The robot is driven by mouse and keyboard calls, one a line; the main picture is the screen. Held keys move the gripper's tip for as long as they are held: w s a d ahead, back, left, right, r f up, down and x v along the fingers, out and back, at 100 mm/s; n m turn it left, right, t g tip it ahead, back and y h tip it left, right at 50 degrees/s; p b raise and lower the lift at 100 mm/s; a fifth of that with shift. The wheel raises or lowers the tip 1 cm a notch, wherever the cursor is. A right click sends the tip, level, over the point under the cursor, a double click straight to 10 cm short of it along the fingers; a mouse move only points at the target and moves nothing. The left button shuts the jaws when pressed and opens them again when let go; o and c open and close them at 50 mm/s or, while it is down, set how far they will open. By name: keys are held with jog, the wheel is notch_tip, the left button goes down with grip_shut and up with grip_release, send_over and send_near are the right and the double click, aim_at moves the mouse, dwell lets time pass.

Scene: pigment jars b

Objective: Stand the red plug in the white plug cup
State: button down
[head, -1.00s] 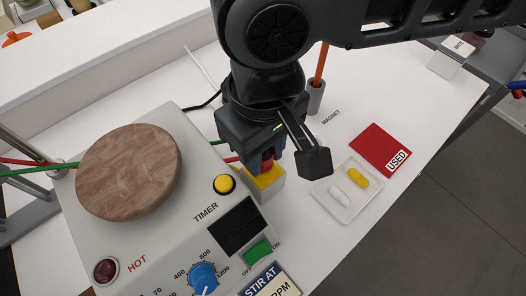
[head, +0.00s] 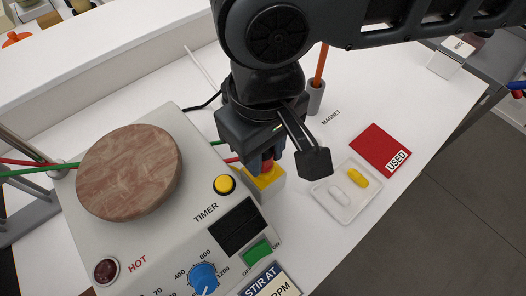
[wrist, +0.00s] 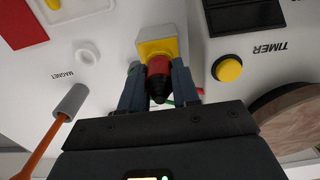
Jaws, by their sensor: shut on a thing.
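My gripper (head: 264,155) is shut on the red plug (head: 267,165), also seen in the wrist view (wrist: 158,67) with its black end toward the camera. The plug is upright, over the yellow top (head: 265,179) of a small white block, also in the wrist view (wrist: 157,47). The plug's far end is hidden, so I cannot tell whether it sits in the block or just above it. A small white ring-shaped cup (wrist: 83,58), seemingly the white plug cup, stands apart from the gripper in the wrist view. In the head view my gripper hides it.
The hotplate (head: 214,228), with its round top (head: 128,172) and yellow button (head: 225,184), is close on the left. A tray (head: 343,213) with white and yellow bars and a red USED card (head: 381,145) lie right. A grey holder (head: 315,98) carries an orange rod.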

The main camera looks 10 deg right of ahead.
jog(key=shift+r+p, duration=0.9)
dwell(0.4)
jog(key=shift+r+p, duration=1.7)
jog(key=shift+r, duration=0.45)
jog(key=shift+w, duration=0.15)
